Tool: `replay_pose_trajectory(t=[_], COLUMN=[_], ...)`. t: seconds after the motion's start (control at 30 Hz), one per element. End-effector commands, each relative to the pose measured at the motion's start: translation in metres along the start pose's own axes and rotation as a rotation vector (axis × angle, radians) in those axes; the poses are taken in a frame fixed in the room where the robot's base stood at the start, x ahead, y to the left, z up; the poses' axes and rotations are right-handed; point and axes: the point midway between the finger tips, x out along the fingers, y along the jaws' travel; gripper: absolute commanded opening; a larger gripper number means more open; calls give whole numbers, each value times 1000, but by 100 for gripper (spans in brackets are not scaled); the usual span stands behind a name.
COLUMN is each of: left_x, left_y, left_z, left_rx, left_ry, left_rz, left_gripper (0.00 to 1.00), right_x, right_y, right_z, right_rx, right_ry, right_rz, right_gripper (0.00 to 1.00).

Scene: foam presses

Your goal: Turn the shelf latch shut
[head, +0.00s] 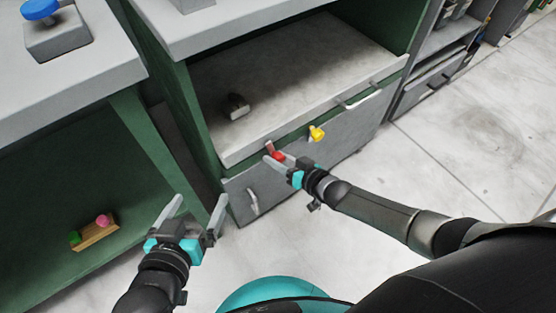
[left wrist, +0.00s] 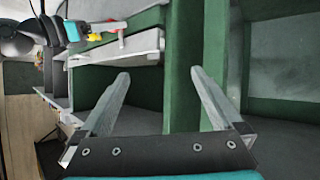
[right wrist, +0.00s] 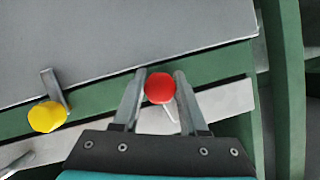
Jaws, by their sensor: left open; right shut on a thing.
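A latch with a red knob (head: 274,151) sits on the green rail under the front edge of the pale shelf (head: 300,70). In the right wrist view the red knob (right wrist: 160,88) lies between the fingertips of my right gripper (right wrist: 158,82), which is shut on it. A second latch with a yellow knob (head: 317,132) sits further right on the rail; in the right wrist view the yellow knob (right wrist: 48,117) has a grey arm pointing up to the shelf edge. My left gripper (head: 201,204) is open and empty, in front of the cabinet's left side.
A grey drawer front with a handle (head: 252,201) is below the rail. A small dark and white item (head: 237,106) lies on the shelf. The green bay at left holds a wooden block with pink and green knobs (head: 95,235). A blue knob (head: 40,8) tops the left counter. The floor at right is clear.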

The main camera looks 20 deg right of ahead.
Motion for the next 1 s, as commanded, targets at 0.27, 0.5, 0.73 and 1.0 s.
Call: replay_pose_trajectory(t=[0.27, 0.5, 0.73, 1.0], left_x=[1, -4, -8, -9], left_y=[19, 28, 32, 32], left_z=[-8, -15, -18, -20], left_rx=[-34, -61, -73, -76], left_ry=[200, 323, 380, 393], left_rz=[50, 74, 84, 86], left_gripper=[100, 100, 100, 100], right_x=[0, 0, 0, 0], right_y=[1, 1, 0, 0], right_z=[1, 0, -1, -1], right_rx=[122, 191, 224, 231], right_ry=[1, 2, 2, 3], right_rz=[-51, -79, -92, -95], right_gripper=[0, 0, 0, 0])
